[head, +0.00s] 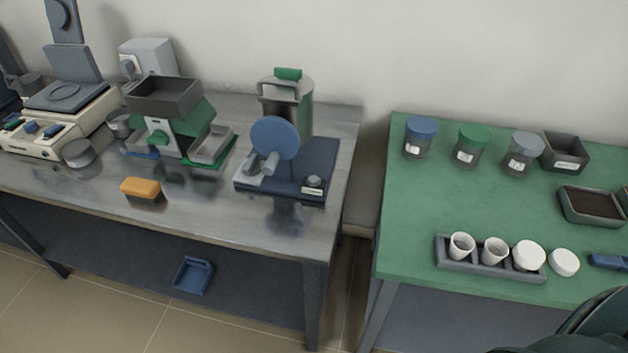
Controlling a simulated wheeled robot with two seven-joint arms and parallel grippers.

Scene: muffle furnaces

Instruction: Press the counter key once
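A device on a dark blue base (325,158) stands at the right end of the metal table, with an upright blue disc (274,138) and a green-and-grey canister behind the disc. A small round grey knob or key (313,181) with a white label sits on the front right corner of the base. It may be the counter key, but its label is too small to read. Neither of my grippers shows in the head view.
A cream instrument (72,127) and a green hopper machine (172,125) stand left on the metal table (210,215). An orange sponge-like block (141,187) lies in front. A green table (420,205) at right holds jars, trays and a cup rack (487,265).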

